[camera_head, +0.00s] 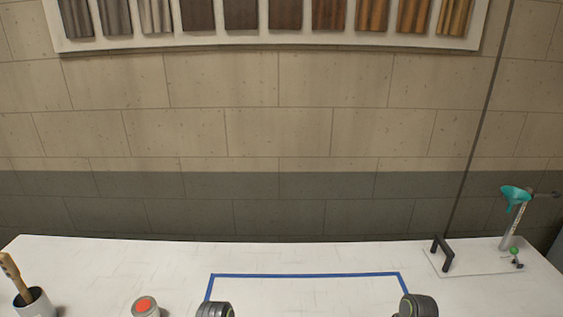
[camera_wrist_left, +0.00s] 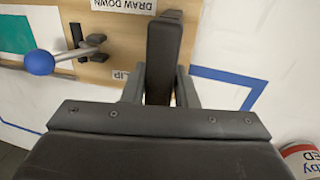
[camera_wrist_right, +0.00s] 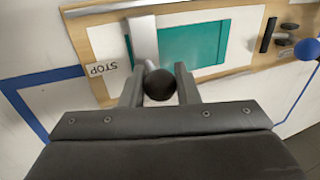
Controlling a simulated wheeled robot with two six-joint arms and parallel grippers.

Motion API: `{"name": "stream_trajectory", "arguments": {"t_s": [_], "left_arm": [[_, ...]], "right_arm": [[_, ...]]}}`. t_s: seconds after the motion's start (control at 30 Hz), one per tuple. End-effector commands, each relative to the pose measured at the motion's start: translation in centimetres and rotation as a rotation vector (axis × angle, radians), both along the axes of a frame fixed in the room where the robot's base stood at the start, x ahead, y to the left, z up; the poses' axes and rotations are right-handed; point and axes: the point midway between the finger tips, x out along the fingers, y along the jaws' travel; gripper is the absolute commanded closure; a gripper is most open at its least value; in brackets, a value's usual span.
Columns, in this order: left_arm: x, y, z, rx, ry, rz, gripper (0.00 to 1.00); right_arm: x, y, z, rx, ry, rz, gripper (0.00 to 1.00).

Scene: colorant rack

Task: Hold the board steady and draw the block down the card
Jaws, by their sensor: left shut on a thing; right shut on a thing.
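In the left wrist view my left gripper (camera_wrist_left: 162,92) is shut on a black upright grip (camera_wrist_left: 164,50) at the edge of the wooden board (camera_wrist_left: 108,72). In the right wrist view my right gripper (camera_wrist_right: 158,88) is shut on a black round knob on the metal block (camera_wrist_right: 144,40). The block lies across the white card (camera_wrist_right: 108,42), near the STOP label (camera_wrist_right: 102,69). A teal patch (camera_wrist_right: 190,45) covers the card between the block and the clip end, with a sliver on the block's other side. A blue-balled clip lever (camera_wrist_right: 306,48) stands at the far end.
Blue tape (camera_head: 305,275) outlines an area on the white table (camera_head: 100,260). A red-topped can (camera_head: 145,306) and a brush pot (camera_head: 32,301) stand at left. A panel with a black handle and teal-headed tool (camera_head: 515,195) is at right. Wood samples (camera_head: 285,14) hang on the wall.

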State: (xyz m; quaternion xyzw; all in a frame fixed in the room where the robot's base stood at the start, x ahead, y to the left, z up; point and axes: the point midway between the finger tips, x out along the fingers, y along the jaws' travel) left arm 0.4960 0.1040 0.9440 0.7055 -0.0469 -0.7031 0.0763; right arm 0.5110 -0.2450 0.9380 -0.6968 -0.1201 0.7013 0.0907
Motion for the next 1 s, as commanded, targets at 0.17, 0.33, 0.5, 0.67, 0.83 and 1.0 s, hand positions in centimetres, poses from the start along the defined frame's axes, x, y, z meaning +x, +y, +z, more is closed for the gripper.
{"name": "stream_trajectory", "arguments": {"t_s": [0.17,0.33,0.5,0.67,0.83,1.0], "left_arm": [[-0.07,0.17,-0.1,0.004,0.002,-0.001,1.0],[-0.07,0.18,-0.1,0.004,0.002,-0.001,1.0],[-0.07,0.17,-0.1,0.004,0.002,-0.001,1.0],[-0.07,0.13,-0.1,0.003,0.002,-0.001,1.0],[-0.06,0.06,-0.09,0.001,0.002,0.0,1.0],[-0.06,0.01,-0.08,0.0,0.002,0.0,1.0]], "right_arm": [[-0.02,-0.59,-0.09,-0.005,0.002,-0.003,0.99],[-0.01,-0.88,-0.09,-0.004,0.002,-0.003,0.99],[-0.01,-0.87,-0.09,-0.004,0.002,-0.003,0.65],[-0.01,-0.77,-0.07,-0.002,0.001,-0.002,0.46],[0.01,-0.7,-0.05,0.0,0.0,-0.001,0.46],[0.1,-0.87,0.48,0.0,-0.002,-0.001,0.46]]}}
